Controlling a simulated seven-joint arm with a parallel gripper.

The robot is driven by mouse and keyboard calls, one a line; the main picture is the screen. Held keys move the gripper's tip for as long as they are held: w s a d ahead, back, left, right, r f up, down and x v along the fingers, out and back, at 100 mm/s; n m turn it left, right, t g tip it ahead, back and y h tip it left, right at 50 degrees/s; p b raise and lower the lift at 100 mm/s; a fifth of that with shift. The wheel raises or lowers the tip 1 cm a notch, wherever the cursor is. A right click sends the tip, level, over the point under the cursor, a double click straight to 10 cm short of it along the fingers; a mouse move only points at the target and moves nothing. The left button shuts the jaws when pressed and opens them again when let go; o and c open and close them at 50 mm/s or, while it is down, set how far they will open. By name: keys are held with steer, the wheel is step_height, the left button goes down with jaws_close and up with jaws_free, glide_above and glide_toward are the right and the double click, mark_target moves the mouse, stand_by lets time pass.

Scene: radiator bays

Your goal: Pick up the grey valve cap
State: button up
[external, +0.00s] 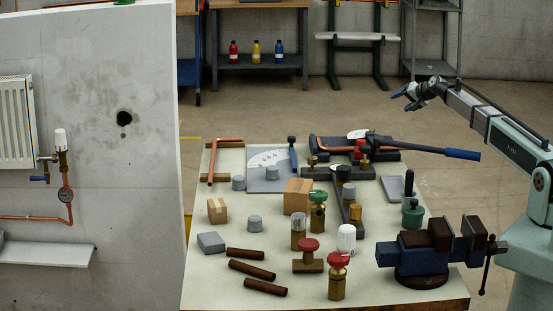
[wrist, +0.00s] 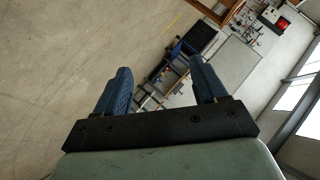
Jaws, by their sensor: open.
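Several small grey cylindrical caps are on the workbench (external: 205,285) in the external view. One grey cap (external: 255,223) stands left of the middle, another grey cap (external: 238,183) stands farther back, and a third (external: 272,173) is on the grey plate by a white paper. A grey-topped piece (external: 348,190) stands further right. I cannot tell which is the valve cap meant. My gripper (external: 404,98) is open and empty, high above and behind the bench at the right. In the wrist view its two blue fingers (wrist: 160,72) are apart with only floor and distant furniture between them.
Red-, green- and white-topped valves, cardboard boxes (external: 297,196) and brown tubes (external: 252,270) crowd the bench. A blue vise (external: 420,255) stands at the right front, with a blue-handled tool (external: 440,151) at the back. A wall panel with a radiator (external: 15,122) is on the left.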

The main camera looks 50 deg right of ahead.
steer(key=w+a+r+y, duration=0.2)
steer(key=w+a, duration=0.4)
steer(key=a, duration=0.4)
steer(key=w+a+g+y, duration=0.2)
steer(key=a+g+y, duration=0.3)
steer(key=a, duration=3.8)
step_height(320, 180, up, 6)
steer(key=f+g+h, duration=0.1)
steer(key=g+h, duration=0.4)
steer(key=g, duration=0.2)
glide_above(255, 217)
steer(key=shift+n, duration=0.4)
steer(key=f, duration=0.6)
steer(key=shift+s+d+f, duration=0.2)
steer(key=shift+d+f, duration=0.1)
steer(key=shift+f, duration=0.05)
steer(key=shift+w+a+f, duration=0.15)
steer(key=shift+f, duration=1.35)
steer(key=shift+w+a+f, duration=0.1)
steer(key=shift+f, duration=1.4)
